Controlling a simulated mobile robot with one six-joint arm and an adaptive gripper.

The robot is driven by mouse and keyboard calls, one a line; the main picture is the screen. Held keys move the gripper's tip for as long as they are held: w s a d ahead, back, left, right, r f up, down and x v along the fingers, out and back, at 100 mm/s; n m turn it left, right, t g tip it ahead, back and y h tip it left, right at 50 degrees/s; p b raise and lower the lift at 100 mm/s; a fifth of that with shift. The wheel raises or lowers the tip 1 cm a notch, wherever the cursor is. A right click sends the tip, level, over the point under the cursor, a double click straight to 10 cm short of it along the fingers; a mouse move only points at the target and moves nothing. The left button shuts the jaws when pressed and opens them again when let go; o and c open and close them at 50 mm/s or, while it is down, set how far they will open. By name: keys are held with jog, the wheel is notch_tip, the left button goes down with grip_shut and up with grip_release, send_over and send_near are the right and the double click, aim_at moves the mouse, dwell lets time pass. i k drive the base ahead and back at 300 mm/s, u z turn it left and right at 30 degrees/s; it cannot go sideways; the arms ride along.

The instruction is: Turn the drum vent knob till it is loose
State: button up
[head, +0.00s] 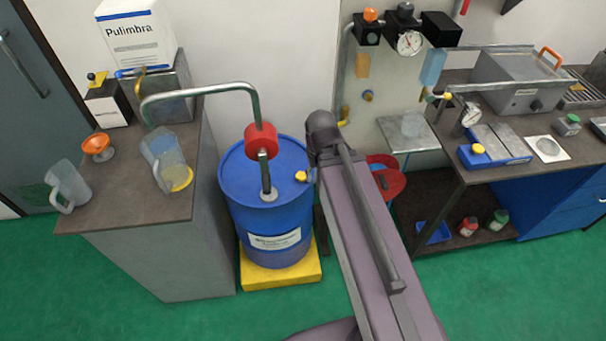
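The blue drum (265,215) stands upright left of the middle in the head view. A small yellow knob (300,176), which looks like the vent knob, sits at the right edge of the drum's lid. My purple-grey arm reaches up from the bottom edge, and its dark joint is just right of the knob in the picture. I cannot make out my gripper; the arm seems to hide it. I cannot tell whether anything touches the knob.
A red pump (261,139) with a bent pipe (205,90) rises from the lid. The drum stands on a yellow base (281,274). A workbench (480,170) is at right, a red stool (386,180) behind my arm.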

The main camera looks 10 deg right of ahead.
aim_at(300, 176)
jog(key=z, duration=0.4)
jog(key=k, duration=1.35)
jog(key=u, duration=0.25)
jog(key=i, duration=1)
